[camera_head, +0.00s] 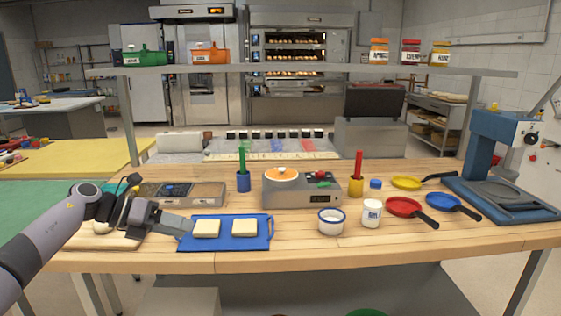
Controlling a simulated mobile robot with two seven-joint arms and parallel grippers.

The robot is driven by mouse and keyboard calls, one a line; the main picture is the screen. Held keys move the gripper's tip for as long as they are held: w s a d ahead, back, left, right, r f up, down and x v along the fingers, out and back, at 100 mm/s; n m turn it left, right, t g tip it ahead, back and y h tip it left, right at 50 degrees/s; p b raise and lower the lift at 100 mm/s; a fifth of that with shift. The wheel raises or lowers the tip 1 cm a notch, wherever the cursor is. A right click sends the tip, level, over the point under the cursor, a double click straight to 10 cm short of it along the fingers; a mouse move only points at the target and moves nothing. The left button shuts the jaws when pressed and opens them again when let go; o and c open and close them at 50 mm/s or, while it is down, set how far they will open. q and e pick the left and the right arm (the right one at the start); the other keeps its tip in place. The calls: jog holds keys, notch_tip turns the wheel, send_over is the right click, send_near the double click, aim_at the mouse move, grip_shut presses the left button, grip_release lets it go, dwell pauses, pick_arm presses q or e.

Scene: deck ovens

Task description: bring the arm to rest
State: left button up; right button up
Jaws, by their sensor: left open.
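My left arm comes in from the left edge, low over the left end of the wooden table (300,256). My left gripper (184,226) is open and points right, at the left edge of a blue tray (226,245). Two pale blocks (206,228) lie on the tray, just right of the fingertips. The gripper holds nothing that I can see; whether it touches the tray is unclear. My right gripper is not in view.
Behind the arm is a flat grey device (182,194). A grey scale (300,193) stands mid-table. A white jar (372,213), a white bowl (331,221), red pan (405,207), blue pan (445,202) and blue press (497,150) stand to the right. The front edge is clear.

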pick_arm(q)
jog(key=s+d+f+n+t+h, duration=0.3)
jog(key=s+d+f+n+t, duration=0.6)
jog(key=d+f+n, duration=0.5)
jog(key=s+a+f+n+g+y, duration=0.1)
jog(key=s+a+f+n+y, duration=0.2)
jog(key=s+n, duration=0.5)
jog(key=s+a+f+n+g+y, duration=0.1)
jog(key=s+a+f+n+y, duration=0.3)
jog(key=s+f+n, duration=0.3)
jog(key=s+a+f+n+g+y, duration=0.1)
jog(key=s+a+f+n+y, duration=0.3)
jog(key=s+n, duration=0.4)
jog(key=s+f+y, duration=0.1)
jog(key=s, duration=0.3)
jog(key=shift+f+n, duration=0.25)
jog(key=shift+n, duration=0.15)
jog(key=shift+s+a, duration=0.1)
jog(key=shift+s, duration=0.05)
jog(key=shift+c, duration=0.5)
